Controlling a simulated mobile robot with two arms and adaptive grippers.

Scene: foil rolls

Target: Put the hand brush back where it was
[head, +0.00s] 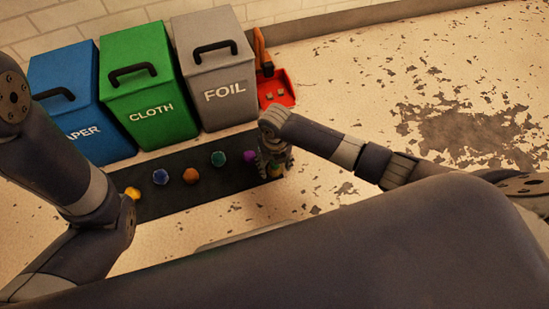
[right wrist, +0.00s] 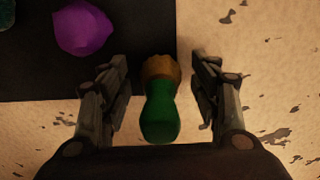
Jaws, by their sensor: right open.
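The hand brush, with a green handle and a brown bristle end, shows in the right wrist view (right wrist: 160,115). It lies between the two fingers of my right gripper (right wrist: 158,70), at the edge of the dark mat (right wrist: 35,85). The fingers are open, with a gap on each side of the brush. In the head view my right gripper (head: 272,168) points down at the right end of the mat and hides most of the brush. My left arm comes in from the left, but its gripper is not in view.
Several coloured lumps lie on the mat, the purple one (right wrist: 85,30) nearest my right gripper. Blue (head: 65,80), green (head: 142,65) and grey (head: 212,50) bins stand behind. A red dustpan (head: 285,92) lies beside the grey bin. The floor to the right is clear.

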